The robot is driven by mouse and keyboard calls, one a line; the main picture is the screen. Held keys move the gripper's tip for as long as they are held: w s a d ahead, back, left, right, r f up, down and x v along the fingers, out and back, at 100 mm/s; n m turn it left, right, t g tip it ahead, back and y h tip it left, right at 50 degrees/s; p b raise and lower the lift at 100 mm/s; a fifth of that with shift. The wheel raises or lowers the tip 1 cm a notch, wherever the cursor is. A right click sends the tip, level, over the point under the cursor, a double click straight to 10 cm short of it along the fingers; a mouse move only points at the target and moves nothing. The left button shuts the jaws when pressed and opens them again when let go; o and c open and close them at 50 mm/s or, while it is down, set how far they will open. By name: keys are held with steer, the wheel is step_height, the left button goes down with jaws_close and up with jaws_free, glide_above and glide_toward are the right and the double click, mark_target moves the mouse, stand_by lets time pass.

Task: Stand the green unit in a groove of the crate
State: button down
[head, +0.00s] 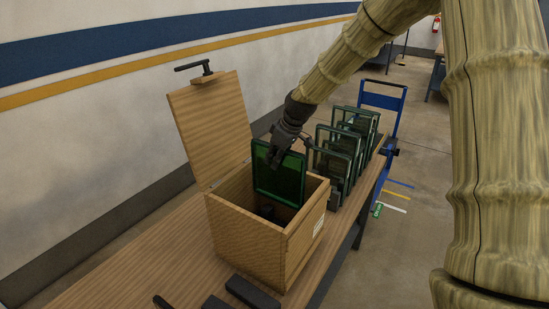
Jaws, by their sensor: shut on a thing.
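The green unit (277,176) is a flat green panel with a dark rounded frame. My gripper (283,152) is shut on its top edge and holds it roughly upright. The unit's lower part is inside the opening of the wooden crate (247,241), in front of the far wall. The crate stands on the table with its lid (211,127) raised at the left. The grooves are not clear in this view, and I cannot tell whether the unit's bottom edge touches anything. A small dark shape (266,211) shows inside the crate below the unit.
Several similar framed units (345,147) stand in a row behind the crate on the wooden table (150,262). Dark blocks (252,292) lie at the table's front. A blue trolley (385,100) stands on the floor behind. The table left of the crate is clear.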

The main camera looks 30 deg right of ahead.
mark_target(274, 199)
steer(key=shift+f+b, duration=4.55)
steer(key=shift+f, duration=2.35)
steer(key=shift+f+b, duration=0.4)
steer(key=shift+f, duration=0.95)
steer(key=shift+a, duration=0.1)
steer(key=c, duration=1.3)
jaws_free()
steer(key=shift+f, duration=0.15)
steer(key=v, duration=1.2)
